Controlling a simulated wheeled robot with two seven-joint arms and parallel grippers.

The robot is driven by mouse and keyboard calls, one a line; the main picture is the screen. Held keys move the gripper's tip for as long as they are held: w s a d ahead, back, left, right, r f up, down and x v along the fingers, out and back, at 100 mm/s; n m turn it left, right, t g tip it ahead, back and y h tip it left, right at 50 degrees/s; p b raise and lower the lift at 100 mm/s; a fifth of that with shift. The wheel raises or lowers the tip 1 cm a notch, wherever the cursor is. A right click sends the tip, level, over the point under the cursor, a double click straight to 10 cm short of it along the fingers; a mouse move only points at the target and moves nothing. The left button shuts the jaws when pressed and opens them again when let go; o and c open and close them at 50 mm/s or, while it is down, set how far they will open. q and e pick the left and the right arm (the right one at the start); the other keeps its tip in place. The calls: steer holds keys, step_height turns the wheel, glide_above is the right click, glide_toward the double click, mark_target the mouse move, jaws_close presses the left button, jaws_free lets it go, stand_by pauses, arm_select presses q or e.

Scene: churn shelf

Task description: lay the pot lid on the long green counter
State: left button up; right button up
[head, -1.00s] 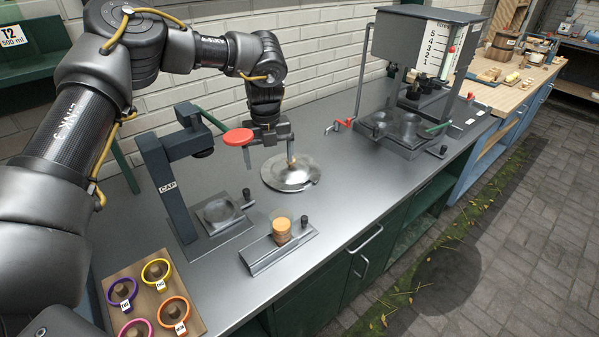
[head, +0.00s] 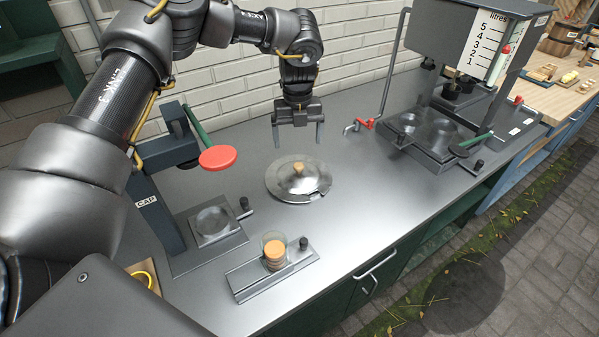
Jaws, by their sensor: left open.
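The pot lid (head: 284,184) is a round, shiny metal disc with a small wooden knob (head: 299,168). It lies flat on the grey metal top of the long green counter (head: 345,215), knob upward. My left gripper (head: 298,137) is above and behind the lid, fingers pointing down and spread apart. It is empty and clear of the knob. My right gripper is not in view.
A capping press with a red disc handle (head: 218,158) stands left of the lid. A filling machine (head: 455,50) with a litre scale stands right. The counter around the lid is clear.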

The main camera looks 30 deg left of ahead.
mark_target(298, 166)
arm_select(q)
step_height(298, 166, down, 4)
steer(key=shift+w+d+p, duration=0.1)
steer(key=shift+p, duration=0.3)
steer(key=shift+f, duration=0.5)
steer(key=shift+s+f+p, duration=0.15)
steer(key=shift+s+p, duration=0.05)
steer(key=shift+p, duration=0.15)
step_height(298, 166, down, 4)
steer(key=shift+s+d+r+p, duration=0.1)
steer(key=shift+p, duration=0.7)
steer(key=shift+f, duration=0.5)
steer(key=shift+s, duration=0.1)
steer(key=c, duration=1.4)
jaws_close()
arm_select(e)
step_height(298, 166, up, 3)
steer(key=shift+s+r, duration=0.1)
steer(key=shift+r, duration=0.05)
